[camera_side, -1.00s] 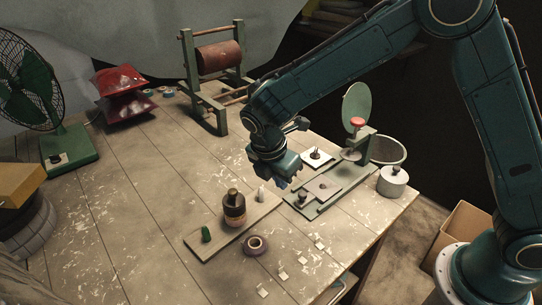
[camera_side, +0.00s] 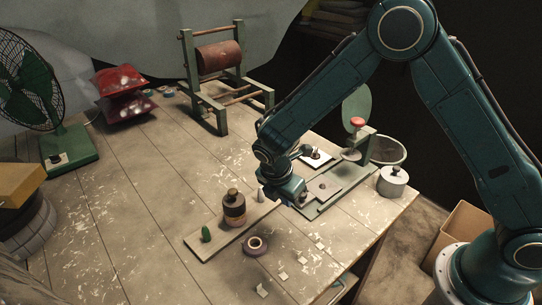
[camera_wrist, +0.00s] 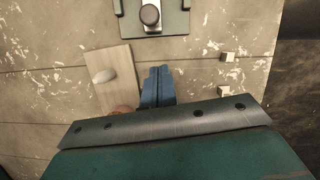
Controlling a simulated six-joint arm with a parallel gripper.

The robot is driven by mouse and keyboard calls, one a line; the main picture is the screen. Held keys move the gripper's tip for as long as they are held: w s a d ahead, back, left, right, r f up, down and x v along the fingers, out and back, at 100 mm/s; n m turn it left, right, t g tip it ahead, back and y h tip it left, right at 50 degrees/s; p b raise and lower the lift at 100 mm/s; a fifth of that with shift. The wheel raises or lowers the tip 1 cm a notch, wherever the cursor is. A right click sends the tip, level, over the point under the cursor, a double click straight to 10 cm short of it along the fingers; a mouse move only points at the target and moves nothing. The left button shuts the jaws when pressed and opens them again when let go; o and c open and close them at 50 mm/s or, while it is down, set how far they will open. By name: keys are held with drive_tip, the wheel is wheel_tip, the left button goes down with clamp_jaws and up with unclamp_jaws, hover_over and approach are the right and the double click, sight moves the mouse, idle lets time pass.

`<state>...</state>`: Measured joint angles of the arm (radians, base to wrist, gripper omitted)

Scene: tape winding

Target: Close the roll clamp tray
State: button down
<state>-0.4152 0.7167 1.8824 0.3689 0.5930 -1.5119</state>
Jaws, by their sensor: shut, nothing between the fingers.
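What looks like the roll clamp tray (camera_side: 332,178) is a flat grey plate with a dark round knob, on a long green base (camera_side: 314,212) near the table's right side. In the wrist view the green base (camera_wrist: 183,24) and the dark knob (camera_wrist: 150,16) show at the top edge. My gripper (camera_side: 300,202) hangs at the near left end of this base and hides part of it. In the wrist view my gripper's blue fingers (camera_wrist: 158,72) are together and empty, below the base and apart from it in the picture.
A wooden board (camera_side: 202,245) left of my gripper carries a dark bottle (camera_side: 234,207), a green piece (camera_side: 206,233) and a white cone (camera_side: 261,195). A tape roll (camera_side: 256,246) and several small pale squares (camera_side: 283,275) lie in front. A lidded pot (camera_side: 392,182) stands right.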

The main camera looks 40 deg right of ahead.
drive_tip(key=d+f, duration=0.1)
drive_tip(key=d, duration=0.1)
drive_tip(key=shift+w+d+f, duration=0.2)
drive_tip(key=shift+d+f, duration=0.15)
drive_tip(key=shift+f, duration=0.05)
drive_tip(key=shift+w+d+f, duration=0.15)
drive_tip(key=shift+d, duration=0.7)
hover_over(330, 183)
drive_tip(key=a, duration=0.2)
drive_tip(key=shift+d, duration=0.15)
